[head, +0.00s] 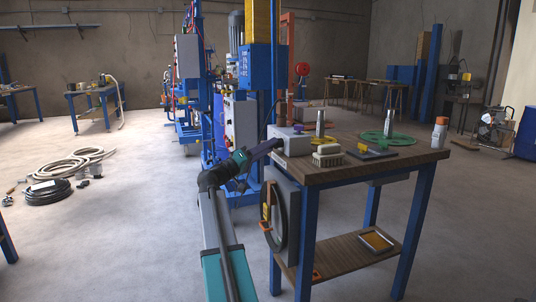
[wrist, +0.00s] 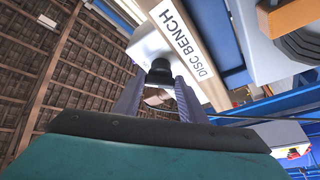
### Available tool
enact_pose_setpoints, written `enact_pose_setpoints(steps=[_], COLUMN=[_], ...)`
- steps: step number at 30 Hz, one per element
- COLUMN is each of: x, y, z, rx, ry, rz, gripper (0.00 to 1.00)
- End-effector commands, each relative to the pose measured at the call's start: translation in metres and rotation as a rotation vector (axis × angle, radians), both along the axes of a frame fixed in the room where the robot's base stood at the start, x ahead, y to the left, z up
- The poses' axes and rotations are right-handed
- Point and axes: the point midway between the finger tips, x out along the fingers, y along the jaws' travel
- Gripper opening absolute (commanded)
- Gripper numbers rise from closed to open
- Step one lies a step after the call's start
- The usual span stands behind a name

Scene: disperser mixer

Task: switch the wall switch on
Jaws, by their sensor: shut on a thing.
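My gripper (head: 268,146) is at the left edge of the workbench, its purple-grey fingers against the side of a pale grey box (head: 292,141). In the wrist view the two fingers (wrist: 158,84) close around a black round knob (wrist: 158,72) that sticks out from the white face of this box (wrist: 150,44). The fingers hide part of the knob, and its turn position cannot be read. A small beige piece (wrist: 157,98) shows between the fingers. I cannot tell for certain which fitting is the wall switch; no switch on a room wall is clear.
The wooden workbench (head: 400,160) holds a brush (head: 327,155), a green disc (head: 384,138) and a spray can (head: 439,134). A "DISC BENCH" label (wrist: 182,40) is on its edge. The blue mixer (head: 258,75) stands behind. Coiled hoses (head: 70,162) lie left; floor between is free.

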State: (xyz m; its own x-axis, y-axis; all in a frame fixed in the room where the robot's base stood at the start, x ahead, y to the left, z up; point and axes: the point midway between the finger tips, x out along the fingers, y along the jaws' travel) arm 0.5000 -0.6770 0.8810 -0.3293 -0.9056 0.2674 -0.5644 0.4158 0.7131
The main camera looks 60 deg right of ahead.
Motion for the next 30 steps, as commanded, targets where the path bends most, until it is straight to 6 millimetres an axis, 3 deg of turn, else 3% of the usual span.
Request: enact_pose_setpoints(steps=[17,18,21,30], x=[-0.001,-0.0009,-0.0007,0.0], y=[0.0006,0.0005,0.0005,0.0005], z=[-0.0008,-0.0007,-0.0004,0.0002], rx=[-0.013,-0.014,-0.014,-0.015], ry=[-0.023,-0.022,-0.021,-0.019], rz=[-0.003,-0.002,-0.002,-0.001], gripper=[0.15,0.42,0.56,0.56])
